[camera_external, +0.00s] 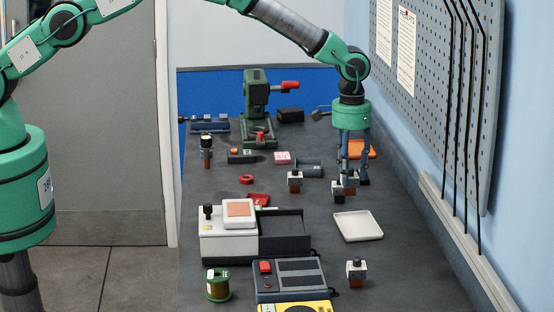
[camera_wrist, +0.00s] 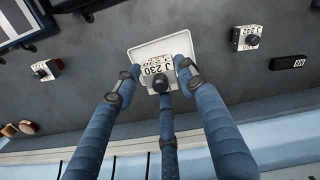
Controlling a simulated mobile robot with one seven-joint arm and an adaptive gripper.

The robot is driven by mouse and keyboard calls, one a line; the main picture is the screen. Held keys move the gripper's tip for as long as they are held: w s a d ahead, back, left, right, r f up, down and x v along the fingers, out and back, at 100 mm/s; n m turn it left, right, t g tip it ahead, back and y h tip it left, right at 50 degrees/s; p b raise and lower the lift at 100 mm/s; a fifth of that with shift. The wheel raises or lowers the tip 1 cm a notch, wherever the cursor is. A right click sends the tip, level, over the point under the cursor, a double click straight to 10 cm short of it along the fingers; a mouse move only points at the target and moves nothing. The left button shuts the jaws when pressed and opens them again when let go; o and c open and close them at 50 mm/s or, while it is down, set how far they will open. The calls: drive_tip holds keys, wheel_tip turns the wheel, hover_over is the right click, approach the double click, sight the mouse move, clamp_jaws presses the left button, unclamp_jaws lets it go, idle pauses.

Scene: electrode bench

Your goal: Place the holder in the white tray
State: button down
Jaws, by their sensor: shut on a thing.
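My three-fingered gripper (camera_external: 350,182) is shut on a holder, a small white block with a dark knob and a label reading J 230, seen in the wrist view (camera_wrist: 157,72). In the external view the held holder (camera_external: 351,177) is partly hidden by the fingers. The white tray (camera_external: 358,226) is a shallow square on the bench, nearer the external camera than my gripper. In the wrist view the tray (camera_wrist: 140,52) shows behind the held holder, with no other thing visible in it. The height of the holder above the bench is hard to tell.
Similar holders stand at the left (camera_external: 295,180) and near front (camera_external: 356,270). A white-and-black device (camera_external: 228,240) and a dark device with a red button (camera_external: 290,275) stand left of the tray. A pegboard wall (camera_external: 430,100) bounds the right side.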

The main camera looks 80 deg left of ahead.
sight(349, 191)
drive_tip(key=shift+f+p, duration=0.45)
drive_tip(key=shift+f, duration=2.5)
drive_tip(key=shift+f+p, duration=0.35)
drive_tip(key=shift+f, duration=1.55)
drive_tip(key=shift+f, duration=0.15)
drive_tip(key=c, duration=1)
unclamp_jaws()
drive_tip(key=shift+c, duration=0.2)
wheel_tip(349, 191, up, 12)
drive_tip(key=shift+r+b, duration=0.15)
drive_tip(key=shift+b, duration=0.65)
